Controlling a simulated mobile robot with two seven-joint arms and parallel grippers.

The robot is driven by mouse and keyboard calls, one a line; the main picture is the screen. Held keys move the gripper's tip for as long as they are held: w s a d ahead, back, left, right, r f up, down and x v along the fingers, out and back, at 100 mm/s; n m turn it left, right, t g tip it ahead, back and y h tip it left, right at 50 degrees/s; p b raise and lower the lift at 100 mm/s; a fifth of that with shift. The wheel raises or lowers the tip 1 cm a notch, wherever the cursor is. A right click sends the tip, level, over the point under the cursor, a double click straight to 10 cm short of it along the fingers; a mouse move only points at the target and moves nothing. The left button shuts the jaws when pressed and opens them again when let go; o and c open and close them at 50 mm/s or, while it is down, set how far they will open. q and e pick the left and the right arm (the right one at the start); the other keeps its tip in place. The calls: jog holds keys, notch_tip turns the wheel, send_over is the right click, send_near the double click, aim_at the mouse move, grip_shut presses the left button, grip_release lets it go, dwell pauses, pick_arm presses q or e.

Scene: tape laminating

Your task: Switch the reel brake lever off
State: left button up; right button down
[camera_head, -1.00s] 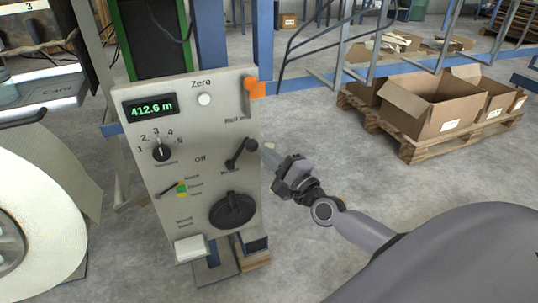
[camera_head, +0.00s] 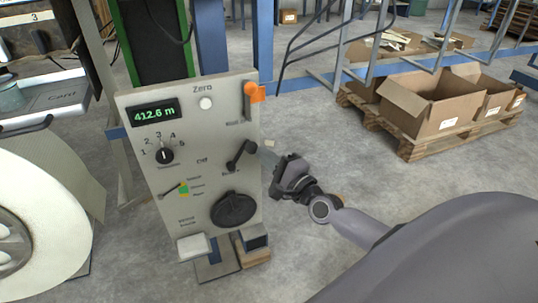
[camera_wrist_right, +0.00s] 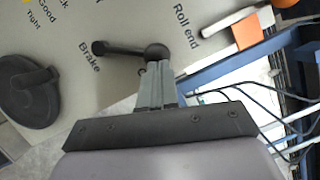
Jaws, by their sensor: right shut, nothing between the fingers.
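The black brake lever (camera_head: 240,155) is on the right half of the grey control panel (camera_head: 215,130), between the "Off" and "Brake" labels. It slants from lower left to upper right. In the right wrist view the lever (camera_wrist_right: 128,50) lies across the panel beside the word "Brake", with a larger round end at right. My left gripper is out of view.
The panel also carries a black round knob (camera_head: 233,209), a selector dial (camera_head: 165,155), a white zero button (camera_head: 206,104) and an orange-tipped roll-end lever (camera_head: 250,92). A large white reel (camera_head: 60,220) stands at left. Cardboard boxes (camera_head: 430,112) sit on a pallet at right.

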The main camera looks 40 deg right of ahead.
aim_at(250, 148)
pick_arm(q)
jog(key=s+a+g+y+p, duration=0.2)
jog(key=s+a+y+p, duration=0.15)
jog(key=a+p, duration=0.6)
pick_arm(e)
jog(key=a+r+n+p, duration=0.1)
jog(key=a+r+n, duration=0.1)
jog(key=w+a+r+n+g, duration=0.1)
jog(key=n, duration=0.1)
jog(key=shift+a+r+n+g+p, duration=0.3)
jog(key=shift+a+r+n+p, duration=0.05)
jog(key=shift+n+p, duration=0.05)
pick_arm(q)
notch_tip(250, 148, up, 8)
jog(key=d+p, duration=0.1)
jog(key=p, duration=0.9)
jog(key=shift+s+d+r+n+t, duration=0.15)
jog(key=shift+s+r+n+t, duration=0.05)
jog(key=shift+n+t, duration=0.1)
pick_arm(e)
jog(key=w+a+n+g+h, duration=0.1)
jog(key=a+n+g, duration=0.1)
jog(key=a+n, duration=0.3)
jog(key=shift+w+a+f+n, duration=0.35)
jog(key=shift+a+f, duration=0.1)
jog(key=shift+a, duration=0.4)
jog(key=shift+f, duration=0.1)
